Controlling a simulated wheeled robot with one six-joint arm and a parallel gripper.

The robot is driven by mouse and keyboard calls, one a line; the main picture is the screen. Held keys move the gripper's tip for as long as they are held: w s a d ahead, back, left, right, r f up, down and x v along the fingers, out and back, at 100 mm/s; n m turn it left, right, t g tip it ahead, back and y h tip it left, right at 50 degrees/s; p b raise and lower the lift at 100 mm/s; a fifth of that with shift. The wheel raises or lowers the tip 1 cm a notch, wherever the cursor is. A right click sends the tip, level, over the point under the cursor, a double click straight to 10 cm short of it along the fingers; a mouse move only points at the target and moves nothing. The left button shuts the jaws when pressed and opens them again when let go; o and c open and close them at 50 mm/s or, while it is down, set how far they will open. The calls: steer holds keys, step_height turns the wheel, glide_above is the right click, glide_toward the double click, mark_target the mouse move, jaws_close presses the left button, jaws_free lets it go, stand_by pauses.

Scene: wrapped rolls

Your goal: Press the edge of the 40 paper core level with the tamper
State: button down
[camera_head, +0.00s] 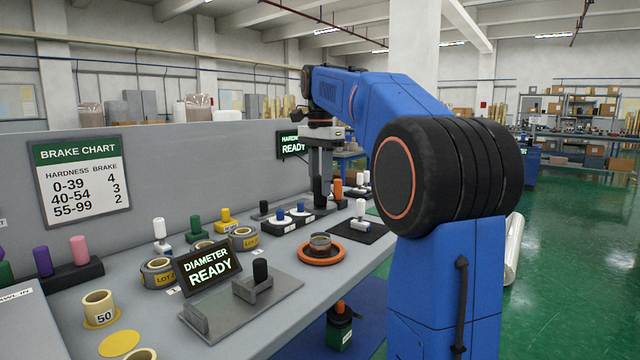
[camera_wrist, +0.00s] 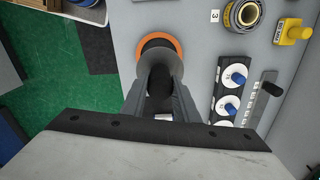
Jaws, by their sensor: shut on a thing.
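My gripper (camera_head: 319,195) is shut on the black handle of what looks like the tamper (camera_wrist: 160,84). In the wrist view a grey disc (camera_wrist: 175,66) shows around the handle's far end and overlaps the orange ring holder (camera_wrist: 172,39). The gripper appears raised above the bench, behind the ring holder.
A diameter station (camera_head: 240,300) and a core marked 50 (camera_head: 99,309) stand nearer on the bench. Lot rolls (camera_head: 158,272), coloured pegs and a blue-knobbed dial block (camera_wrist: 227,105) stand around. A brake chart (camera_head: 81,180) hangs on the grey partition. Bare bench lies beside the ring.

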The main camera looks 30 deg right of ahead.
mark_target(321, 206)
steer(key=shift+f, duration=0.1)
steer(key=shift+f, duration=3.25)
steer(key=shift+f, duration=1.15)
steer(key=shift+r, duration=0.1)
steer(key=shift+r, duration=3.95)
steer(key=shift+r, duration=2.5)
